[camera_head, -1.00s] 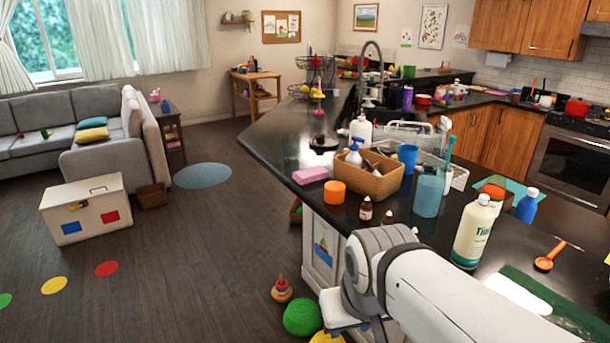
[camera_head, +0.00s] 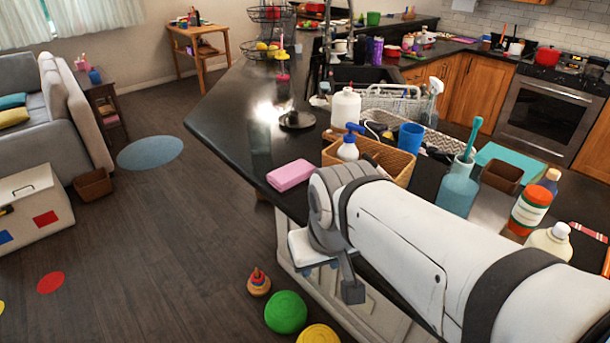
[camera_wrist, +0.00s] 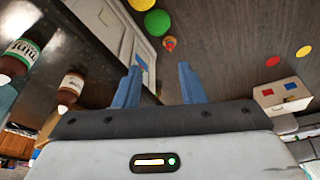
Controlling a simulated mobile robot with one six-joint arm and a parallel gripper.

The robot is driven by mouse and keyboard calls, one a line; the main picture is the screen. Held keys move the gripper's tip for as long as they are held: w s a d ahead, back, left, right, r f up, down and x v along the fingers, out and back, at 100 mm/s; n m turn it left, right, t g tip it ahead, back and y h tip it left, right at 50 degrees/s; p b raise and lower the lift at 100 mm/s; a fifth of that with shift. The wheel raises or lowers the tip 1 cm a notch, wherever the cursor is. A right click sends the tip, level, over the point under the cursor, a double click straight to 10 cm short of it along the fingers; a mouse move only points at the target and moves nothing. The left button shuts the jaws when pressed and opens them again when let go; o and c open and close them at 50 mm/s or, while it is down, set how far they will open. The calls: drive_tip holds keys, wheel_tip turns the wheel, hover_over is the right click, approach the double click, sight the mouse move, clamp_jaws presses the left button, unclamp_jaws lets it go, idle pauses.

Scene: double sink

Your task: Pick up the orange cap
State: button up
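I see no orange cap in either current view.
A brown bottle (camera_wrist: 72,86) and a labelled bottle (camera_wrist: 20,55) stand on the counter at the wrist view's left. A green ball (camera_head: 286,312) and stacking toy (camera_head: 258,281) lie on the floor.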

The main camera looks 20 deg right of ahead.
drive_tip(key=shift+s+a, duration=0.1)
drive_tip(key=shift+s, duration=0.05)
